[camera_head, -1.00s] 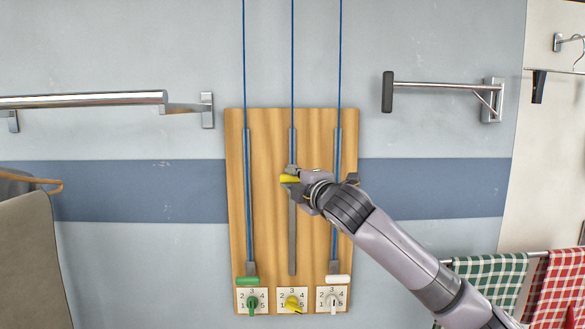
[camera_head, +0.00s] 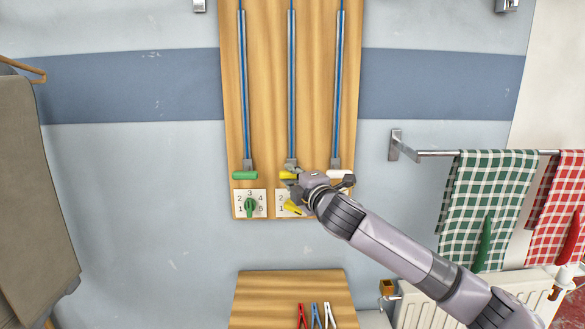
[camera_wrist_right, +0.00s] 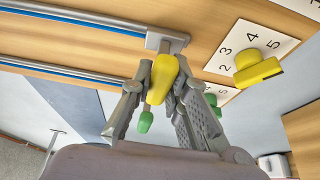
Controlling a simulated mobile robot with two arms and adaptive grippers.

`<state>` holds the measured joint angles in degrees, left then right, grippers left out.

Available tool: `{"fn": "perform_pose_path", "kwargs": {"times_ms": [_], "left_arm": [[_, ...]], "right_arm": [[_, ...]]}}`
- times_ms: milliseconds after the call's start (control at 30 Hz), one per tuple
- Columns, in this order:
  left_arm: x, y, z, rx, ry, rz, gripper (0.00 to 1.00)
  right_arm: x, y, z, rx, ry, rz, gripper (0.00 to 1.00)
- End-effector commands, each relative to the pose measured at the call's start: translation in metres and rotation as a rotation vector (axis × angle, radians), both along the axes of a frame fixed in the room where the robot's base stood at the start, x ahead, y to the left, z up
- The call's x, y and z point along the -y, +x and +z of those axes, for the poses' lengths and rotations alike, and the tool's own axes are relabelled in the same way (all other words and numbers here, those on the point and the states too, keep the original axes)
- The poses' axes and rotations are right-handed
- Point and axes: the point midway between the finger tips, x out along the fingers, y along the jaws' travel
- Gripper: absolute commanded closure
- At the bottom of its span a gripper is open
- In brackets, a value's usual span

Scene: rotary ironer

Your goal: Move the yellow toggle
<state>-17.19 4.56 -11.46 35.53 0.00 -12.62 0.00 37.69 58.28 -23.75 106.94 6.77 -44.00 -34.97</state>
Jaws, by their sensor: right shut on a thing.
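The yellow toggle (camera_head: 287,175) is a rounded handle on a slider at the low end of the middle slot of a wooden board (camera_head: 265,100). My right gripper (camera_head: 296,177) is shut on it, with the arm coming from the lower right. In the right wrist view the yellow toggle (camera_wrist_right: 161,80) sits between the fingers of the right gripper (camera_wrist_right: 160,95). A yellow dial (camera_head: 293,209) lies just below on a numbered plate, partly hidden by the gripper. It also shows in the wrist view (camera_wrist_right: 258,69). My left gripper is not in view.
A green handle (camera_head: 244,175) and a white handle (camera_head: 340,177) sit on either side at about the same height. A green dial (camera_head: 250,205) is below left. Below stands a wooden surface (camera_head: 265,295) with clothespins. Checked towels (camera_head: 480,200) hang at right.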

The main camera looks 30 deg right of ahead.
Motion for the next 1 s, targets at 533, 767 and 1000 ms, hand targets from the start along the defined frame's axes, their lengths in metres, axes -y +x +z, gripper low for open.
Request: {"fn": "perform_pose_path", "kwargs": {"times_ms": [533,767,1000], "left_arm": [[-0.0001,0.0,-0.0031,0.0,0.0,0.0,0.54],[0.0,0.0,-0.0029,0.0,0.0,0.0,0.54],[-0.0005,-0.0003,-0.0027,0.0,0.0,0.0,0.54]], "right_arm": [[-0.0011,0.0005,-0.0127,-0.015,0.004,0.001,0.79],[-0.0006,0.0003,-0.0099,-0.009,0.002,0.001,0.64],[0.0001,0.0001,-0.0065,-0.003,0.0,0.0,0.63]]}}
